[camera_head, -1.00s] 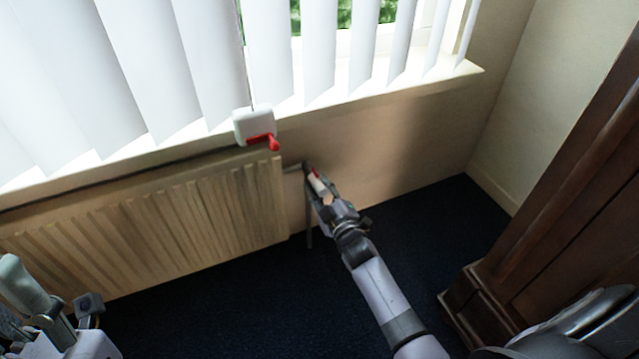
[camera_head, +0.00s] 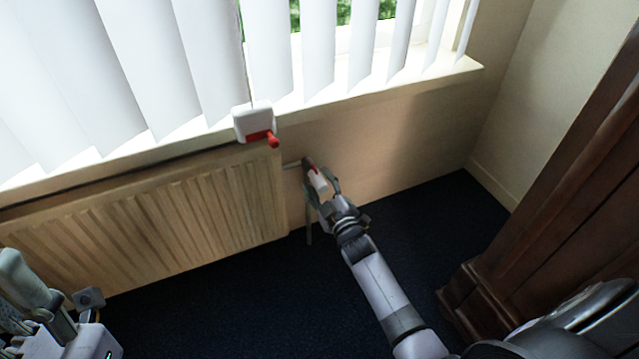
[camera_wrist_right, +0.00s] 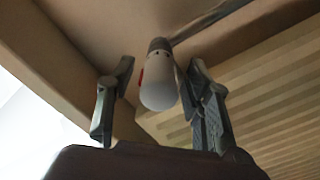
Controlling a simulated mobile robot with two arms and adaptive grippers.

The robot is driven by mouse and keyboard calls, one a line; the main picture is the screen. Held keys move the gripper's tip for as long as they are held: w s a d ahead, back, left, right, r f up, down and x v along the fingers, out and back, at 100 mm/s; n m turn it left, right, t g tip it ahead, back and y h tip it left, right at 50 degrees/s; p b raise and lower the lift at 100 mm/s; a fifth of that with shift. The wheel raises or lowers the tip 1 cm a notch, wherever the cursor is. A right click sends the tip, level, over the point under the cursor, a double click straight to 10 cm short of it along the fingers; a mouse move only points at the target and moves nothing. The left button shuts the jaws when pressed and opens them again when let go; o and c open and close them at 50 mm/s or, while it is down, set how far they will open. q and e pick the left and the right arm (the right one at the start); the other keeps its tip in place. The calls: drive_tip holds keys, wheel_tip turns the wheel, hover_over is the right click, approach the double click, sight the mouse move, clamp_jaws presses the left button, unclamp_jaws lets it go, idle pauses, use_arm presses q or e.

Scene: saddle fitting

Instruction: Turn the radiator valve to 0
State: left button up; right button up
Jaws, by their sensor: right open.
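The radiator valve (camera_wrist_right: 160,86) is a white rounded knob with a red mark on its side and a dark collar on a pipe. In the head view the valve (camera_head: 318,181) is at the right end of the radiator. My right gripper (camera_head: 323,192) is at the valve. In the right wrist view my right gripper (camera_wrist_right: 160,80) is open, one finger on each side of the knob, with a gap at the left. The right finger is close to the knob; I cannot tell if it touches. The number setting cannot be read. My left gripper (camera_head: 88,300) is partly in view at the lower left.
The ribbed radiator (camera_head: 160,220) fills the left wall. A white box with a red handle (camera_head: 254,123) sits above its right end at the sill. A dark wooden cabinet (camera_head: 560,190) stands at the right. The dark carpet (camera_head: 230,310) between them is clear.

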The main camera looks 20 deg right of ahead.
drive_tip(key=s, duration=1.2)
idle(0.4)
